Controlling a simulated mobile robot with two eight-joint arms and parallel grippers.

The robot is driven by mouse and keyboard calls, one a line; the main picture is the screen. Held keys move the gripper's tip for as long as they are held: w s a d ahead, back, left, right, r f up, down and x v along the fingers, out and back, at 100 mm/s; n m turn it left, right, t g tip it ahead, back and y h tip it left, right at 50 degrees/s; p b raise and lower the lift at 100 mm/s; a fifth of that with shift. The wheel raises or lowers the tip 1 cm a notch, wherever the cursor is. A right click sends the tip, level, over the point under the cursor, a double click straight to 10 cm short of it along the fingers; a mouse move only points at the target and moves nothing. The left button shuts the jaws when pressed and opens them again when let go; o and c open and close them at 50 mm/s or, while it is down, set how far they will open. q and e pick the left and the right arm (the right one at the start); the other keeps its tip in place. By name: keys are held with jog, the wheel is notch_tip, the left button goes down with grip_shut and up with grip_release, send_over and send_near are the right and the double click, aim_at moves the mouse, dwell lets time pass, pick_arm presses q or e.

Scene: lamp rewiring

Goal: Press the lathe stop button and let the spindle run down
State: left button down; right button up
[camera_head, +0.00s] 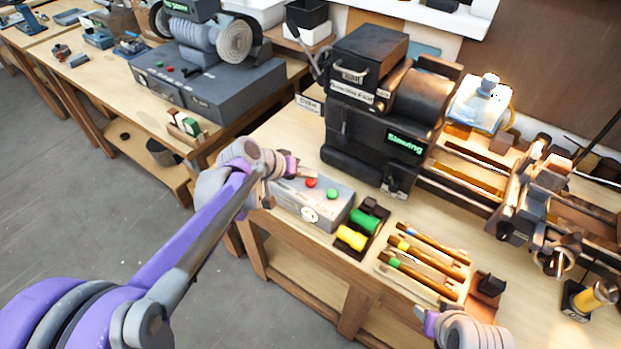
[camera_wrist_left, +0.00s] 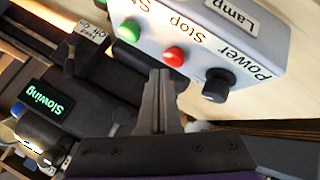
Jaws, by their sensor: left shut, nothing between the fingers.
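The grey lathe control box (camera_head: 338,217) sits at the bench's left end, with a red stop button (camera_head: 311,182), a green button (camera_head: 332,194) and a dark knob. The wrist view shows the red button (camera_wrist_left: 174,54) labelled "Stop". My left gripper (camera_head: 311,173) is shut and empty. Its fingertips (camera_wrist_left: 160,72) are close by the red button; I cannot tell whether they touch. The lathe headstock (camera_head: 362,148) carries a display (camera_head: 405,143) reading "Slowing" in green. My right gripper (camera_head: 424,316) shows only partly at the bottom edge; its jaws are unclear.
A tray of wood-handled tools (camera_head: 425,258) lies further right. The lathe bed (camera_head: 470,172) runs rightward. A bench grinder (camera_head: 205,75) stands on the other bench at the left.

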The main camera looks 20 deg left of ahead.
aim_at(307, 186)
pick_arm(q)
jog(key=shift+r, duration=0.25)
pick_arm(e)
jog(key=shift+r, duration=0.2)
pick_arm(q)
jog(key=shift+w+r+p, duration=0.1)
jog(key=shift+r+p, duration=1.3)
jog(key=shift+r, duration=1.1)
jog(key=shift+f, duration=0.1)
pick_arm(e)
jog(key=r, duration=0.1)
jog(key=w+r, duration=0.2)
jog(key=shift+r, duration=0.4)
jog(key=shift+s+t, duration=0.15)
jog(key=shift+t, duration=0.15)
pick_arm(q)
jog(key=shift+s, duration=0.2)
jog(key=s+a+f+y, duration=0.1)
jog(key=s+f+y, duration=0.1)
jog(key=s, duration=0.9)
jog(key=s+a+f+m+g+y, duration=0.1)
jog(key=s+f+y, duration=0.2)
jog(key=s, duration=0.9)
jog(key=shift+s+a+f+y, duration=0.2)
jog(key=shift+f+y, duration=0.1)
jog(key=shift+f, duration=0.25)
